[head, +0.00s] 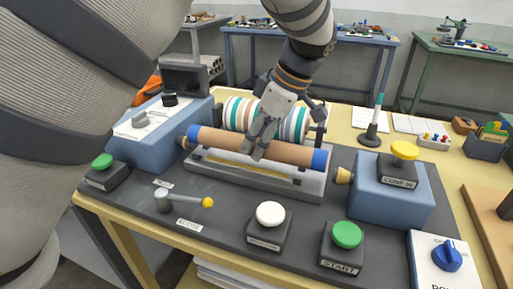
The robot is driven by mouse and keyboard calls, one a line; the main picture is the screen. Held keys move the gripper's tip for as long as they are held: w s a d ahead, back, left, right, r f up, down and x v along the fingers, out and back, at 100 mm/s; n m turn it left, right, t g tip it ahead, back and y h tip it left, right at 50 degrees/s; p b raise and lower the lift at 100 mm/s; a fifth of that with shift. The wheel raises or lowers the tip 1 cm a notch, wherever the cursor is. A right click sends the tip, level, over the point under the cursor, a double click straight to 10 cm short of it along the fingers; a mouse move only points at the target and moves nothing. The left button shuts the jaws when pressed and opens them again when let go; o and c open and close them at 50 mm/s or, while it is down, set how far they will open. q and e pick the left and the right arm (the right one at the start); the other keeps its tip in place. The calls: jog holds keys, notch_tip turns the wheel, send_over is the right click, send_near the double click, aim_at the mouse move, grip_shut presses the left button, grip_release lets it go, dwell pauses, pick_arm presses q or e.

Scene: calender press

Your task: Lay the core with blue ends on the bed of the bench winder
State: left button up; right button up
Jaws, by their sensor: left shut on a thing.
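The core with blue ends (223,141) is a brown tube with a blue band at each end. It lies roughly level across the bench winder, between the blue left housing and the blue right block. My left gripper (261,150) comes down from above and is shut on the core near its middle, hiding that part. The grey bed of the bench winder (310,188) is below the core. I cannot tell whether the core touches the bed or hangs just above it. My right gripper is not in view.
A striped roll (239,112) sits right behind the core. Blue housings stand left (150,139) and right (385,203). In front are a yellow-knobbed lever (207,202), a white button (270,214) and a green start button (346,235). A pen stand (374,134) is behind right.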

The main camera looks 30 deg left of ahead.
pick_arm(q)
notch_tip(320, 180, down, 3)
jog(key=shift+r, duration=0.1)
jog(key=o, duration=1.3)
jog(key=shift+a, duration=0.1)
jog(key=v, duration=1.2)
